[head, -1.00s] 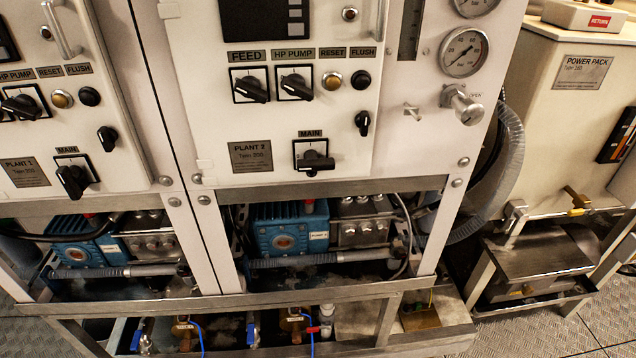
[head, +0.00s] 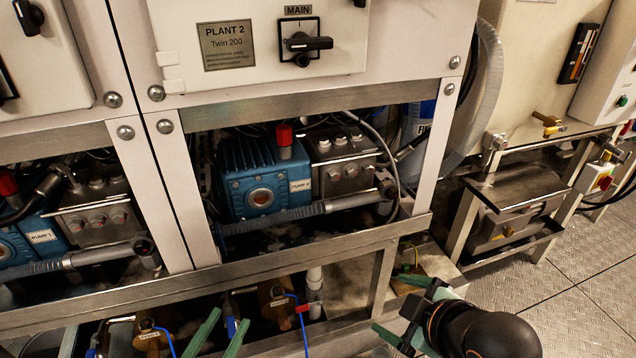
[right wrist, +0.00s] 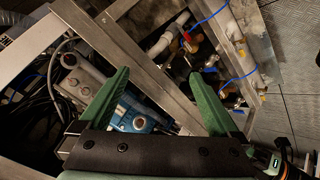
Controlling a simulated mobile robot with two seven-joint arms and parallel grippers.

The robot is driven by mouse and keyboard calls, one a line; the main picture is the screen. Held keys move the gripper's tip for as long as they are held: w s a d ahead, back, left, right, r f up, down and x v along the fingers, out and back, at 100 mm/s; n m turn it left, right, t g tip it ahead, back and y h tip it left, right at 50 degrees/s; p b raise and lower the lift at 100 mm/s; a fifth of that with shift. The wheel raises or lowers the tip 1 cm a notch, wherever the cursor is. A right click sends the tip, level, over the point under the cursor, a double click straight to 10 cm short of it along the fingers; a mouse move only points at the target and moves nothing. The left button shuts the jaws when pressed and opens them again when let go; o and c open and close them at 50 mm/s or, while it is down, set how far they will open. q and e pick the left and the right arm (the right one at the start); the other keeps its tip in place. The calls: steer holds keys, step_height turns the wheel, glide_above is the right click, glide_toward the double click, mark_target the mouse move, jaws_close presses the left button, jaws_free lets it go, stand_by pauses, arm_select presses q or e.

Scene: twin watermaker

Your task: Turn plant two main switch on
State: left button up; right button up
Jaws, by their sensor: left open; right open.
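The plant two main switch (head: 303,44) is a black rotary handle on a white square plate, under a MAIN label and right of the PLANT 2 plate (head: 227,44). Its handle lies roughly horizontal. My left gripper (head: 221,334) shows at the bottom edge as two separated green fingers, open and empty, well below the switch. My right gripper (head: 396,304) is open and empty at lower right, below and right of the switch. Its spread green fingers also show in the right wrist view (right wrist: 163,82), where the switch is not seen. Neither gripper touches the switch.
Below the panel, a steel rail (head: 300,108) and open frame hold the blue pump (head: 258,178), hoses and valves. A lower steel beam (head: 230,274) runs above the grippers. The power pack (head: 537,60) stands at right. Checkered floor (head: 585,270) is open at lower right.

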steer(key=w+a+r+n+t+y, duration=0.1)
steer(key=w+a+r+n+t, duration=0.2)
steer(key=r+n, duration=0.6)
steer(key=n+t+y+p, duration=0.1)
steer(key=n+t+p, duration=0.45)
steer(key=n, duration=1.25)
glide_toward(312, 44)
steer(key=shift+y, duration=0.3)
steer(key=p+x, duration=0.7)
steer(key=shift+w+d+f+p, duration=0.1)
steer(key=shift+w+d+p, duration=0.05)
steer(key=shift+p, duration=0.25)
arm_select(q)
steer(key=s+f+n+g+y, duration=0.1)
steer(key=s+f+n+g, duration=0.1)
steer(key=s+f+g, duration=0.5)
steer(key=shift+s+a+f+g+y, duration=0.2)
steer(key=shift+s+f+g+y, duration=0.15)
steer(key=shift+s+f, duration=0.45)
arm_select(e)
steer(key=shift+w+a, duration=0.2)
steer(key=shift+w, duration=0.3)
